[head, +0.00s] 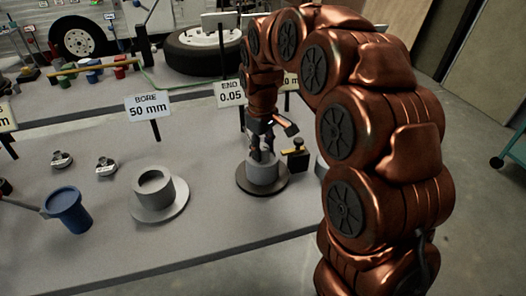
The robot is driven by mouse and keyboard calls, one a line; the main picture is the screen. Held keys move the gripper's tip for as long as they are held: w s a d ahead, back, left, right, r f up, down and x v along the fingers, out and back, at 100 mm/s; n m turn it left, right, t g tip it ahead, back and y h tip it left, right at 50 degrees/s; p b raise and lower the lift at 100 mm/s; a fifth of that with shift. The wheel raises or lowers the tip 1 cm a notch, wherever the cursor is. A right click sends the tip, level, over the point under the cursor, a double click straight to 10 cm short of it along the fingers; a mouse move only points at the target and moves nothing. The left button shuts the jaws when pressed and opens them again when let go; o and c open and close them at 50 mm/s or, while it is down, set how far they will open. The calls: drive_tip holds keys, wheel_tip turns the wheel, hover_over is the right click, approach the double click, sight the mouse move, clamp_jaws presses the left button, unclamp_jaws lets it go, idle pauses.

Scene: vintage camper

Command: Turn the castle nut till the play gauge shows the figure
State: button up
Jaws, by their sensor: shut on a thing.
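My copper-coloured arm reaches over the bench from the right and points down. My gripper (262,157) is shut at the top of a grey hub (263,174), which stands on a dark round flange (246,186). The castle nut is at the jaws but too small and covered to make out. A small black block with a yellow top, likely the play gauge (296,157), stands just right of the hub; its reading is not legible. A sign reading "END 0.05" (230,94) stands behind, partly covered by my arm.
A second grey hub (155,198) stands left, behind it a "BORE 50 mm" sign (149,107). A blue cup (68,210) and two small metal parts (106,166) lie further left. A tyre (207,50) lies behind. Another grey piece is partly hidden right of the gauge.

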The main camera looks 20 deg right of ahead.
sight(261, 147)
drive_tip(key=shift+m+b, duration=0.35)
drive_tip(key=shift+m, duration=0.85)
drive_tip(key=o, duration=1.1)
drive_tip(key=shift+o, duration=0.2)
drive_tip(key=shift+r, duration=0.15)
wheel_tip(261, 147, up, 12)
drive_tip(key=shift+a, duration=0.25)
drive_tip(key=shift+s, duration=0.1)
